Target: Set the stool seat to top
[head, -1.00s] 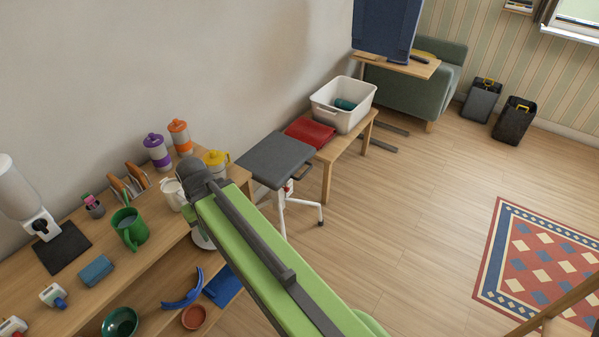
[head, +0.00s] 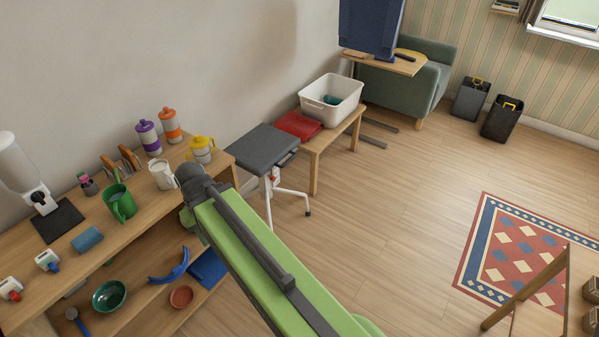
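The stool (head: 265,148) stands on the floor between the wooden shelf unit and the low bench. It has a dark grey square seat and a white frame with splayed legs. A small dark part shows under the seat's right edge. The seat is level and sits higher than the bench top. My green arm crosses the lower middle of the head view, and its dark joint is left of and below the seat, apart from it in the picture. My gripper is not visible; it is hidden beyond the arm.
The shelf unit (head: 140,228) at left carries cups, bottles and a toast rack. The low bench (head: 318,143) behind the stool holds a red cloth (head: 298,126) and a white bin (head: 345,90). Open wooden floor lies right of the stool, up to a patterned rug (head: 500,240).

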